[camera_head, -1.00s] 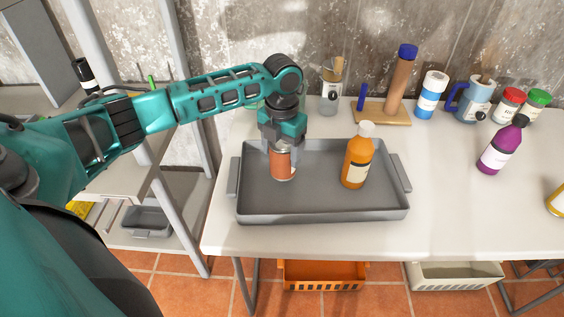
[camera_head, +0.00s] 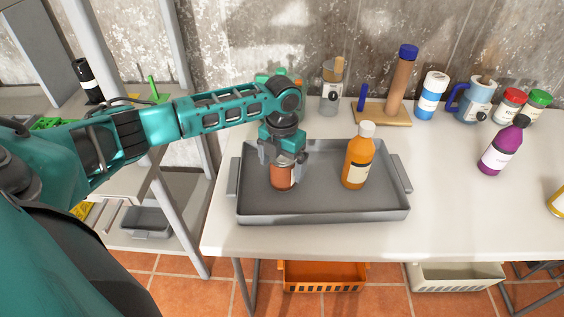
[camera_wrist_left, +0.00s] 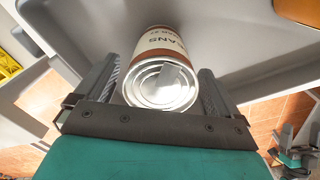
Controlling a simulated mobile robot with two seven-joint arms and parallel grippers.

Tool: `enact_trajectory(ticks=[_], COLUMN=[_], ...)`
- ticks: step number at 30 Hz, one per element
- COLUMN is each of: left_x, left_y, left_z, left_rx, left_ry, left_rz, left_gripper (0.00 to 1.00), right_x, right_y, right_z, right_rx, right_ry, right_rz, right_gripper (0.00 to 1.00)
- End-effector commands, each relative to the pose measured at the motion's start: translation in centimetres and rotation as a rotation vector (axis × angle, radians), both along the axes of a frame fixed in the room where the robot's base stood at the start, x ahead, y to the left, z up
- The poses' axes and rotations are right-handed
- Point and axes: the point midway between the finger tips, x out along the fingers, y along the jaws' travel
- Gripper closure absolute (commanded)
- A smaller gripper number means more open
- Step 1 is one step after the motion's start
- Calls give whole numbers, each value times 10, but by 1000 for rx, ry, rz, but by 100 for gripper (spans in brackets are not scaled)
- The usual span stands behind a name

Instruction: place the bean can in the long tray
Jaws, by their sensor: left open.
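The bean can (camera_head: 282,178) stands in the left part of the long grey tray (camera_head: 325,212). In the left wrist view the can (camera_wrist_left: 161,68) shows its metal lid and a label reading "BEANS". My left gripper (camera_head: 283,160) is over the can, with its fingers on either side of it. In the left wrist view the fingers of the gripper (camera_wrist_left: 163,90) are open, with a small gap beside the can. The tray also shows in the left wrist view (camera_wrist_left: 235,40). My right gripper is not in view.
An orange bottle (camera_head: 357,160) stands in the tray right of the can.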

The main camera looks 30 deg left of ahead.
Motion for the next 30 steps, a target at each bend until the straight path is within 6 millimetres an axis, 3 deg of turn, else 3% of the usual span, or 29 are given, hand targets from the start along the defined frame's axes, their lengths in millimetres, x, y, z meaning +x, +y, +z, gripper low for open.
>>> enact_trajectory(ticks=[8,11,22,30], left_x=[1,1,1,0], left_y=[0,0,0,0], left_z=[6,19,97,122], left_rx=[-1,-1,-1,-1], left_ry=[-3,-4,-4,0], left_rz=[-1,-1,0,0], left_gripper=[4,4,4,4], right_x=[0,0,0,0], right_y=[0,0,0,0], right_z=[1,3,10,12], right_rx=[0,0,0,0], right_ry=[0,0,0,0], right_rz=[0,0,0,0], right_gripper=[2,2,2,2])
